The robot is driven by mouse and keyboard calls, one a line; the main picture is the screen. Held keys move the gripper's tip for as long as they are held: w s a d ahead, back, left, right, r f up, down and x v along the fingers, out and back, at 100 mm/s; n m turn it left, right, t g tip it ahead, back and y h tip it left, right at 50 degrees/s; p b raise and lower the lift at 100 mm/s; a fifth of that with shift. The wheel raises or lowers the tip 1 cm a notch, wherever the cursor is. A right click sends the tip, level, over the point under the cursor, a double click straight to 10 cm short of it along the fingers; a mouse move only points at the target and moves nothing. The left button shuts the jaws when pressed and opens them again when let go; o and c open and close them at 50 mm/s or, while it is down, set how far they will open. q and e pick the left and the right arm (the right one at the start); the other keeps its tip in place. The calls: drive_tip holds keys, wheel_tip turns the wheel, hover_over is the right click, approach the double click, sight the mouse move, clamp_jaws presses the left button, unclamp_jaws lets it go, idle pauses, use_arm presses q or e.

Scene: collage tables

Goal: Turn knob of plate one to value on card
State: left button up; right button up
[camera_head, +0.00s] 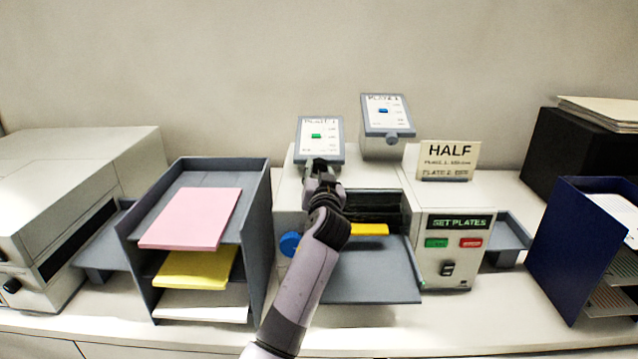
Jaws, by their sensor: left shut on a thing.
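Plate one (320,138) is a grey-framed white panel with a green indicator, tilted on top of the machine. Its knob is hidden behind my left gripper (319,166), which is shut at the panel's lower edge, on the knob as far as I can see. Plate two (387,114) stands to the right, with a blue indicator and a grey knob (392,138) at its lower edge. The card (449,158) reads HALF in large letters, with smaller lines for plate 1 and plate 2 that are too blurred to read surely. My right gripper does not show.
The machine's front panel (454,222) reads SET PLATES above a green and a red button. A grey tray rack (258,215) with pink, yellow and white paper stands left of my arm. A blue rack (571,250) stands at the right.

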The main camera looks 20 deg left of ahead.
use_arm(q)
drive_tip(key=shift+d+f+m+y+b, duration=0.1)
drive_tip(key=shift+m+y+b, duration=0.5)
drive_tip(key=shift+m+b, duration=0.4)
drive_tip(key=o, duration=1.2)
drive_tip(key=shift+c, duration=0.2)
drive_tip(key=shift+v, duration=3.7)
